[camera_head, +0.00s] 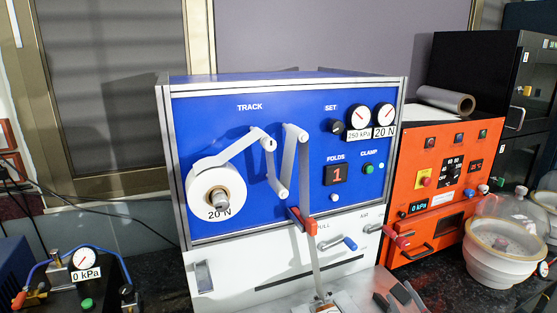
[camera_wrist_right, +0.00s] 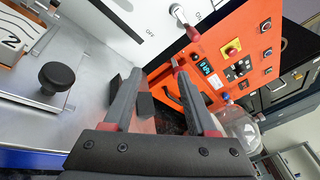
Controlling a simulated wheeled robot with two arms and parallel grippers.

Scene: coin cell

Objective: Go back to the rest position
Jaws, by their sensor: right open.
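My right gripper (camera_head: 398,297) shows at the bottom edge of the head view, in front of the blue-panelled machine (camera_head: 240,110). In the right wrist view my right gripper (camera_wrist_right: 157,68) has its two grey fingers spread, with nothing between them. Its fingers point toward the orange unit (camera_wrist_right: 222,80) and the white lower front (camera_wrist_right: 130,20) of the machine. A white roll (camera_head: 217,191) feeds a strip (camera_head: 304,170) over rollers on the blue panel. The strip hangs down past a red clip (camera_head: 309,226). My left gripper is in neither view.
The orange unit (camera_head: 450,150) and a white bowl with a clear dome (camera_head: 495,265) stand right of the machine. Levers with blue (camera_head: 350,243) and red ends stick out of its front. A gauge unit (camera_head: 85,258) stands at left. A black knob (camera_wrist_right: 57,76) is near my right gripper.

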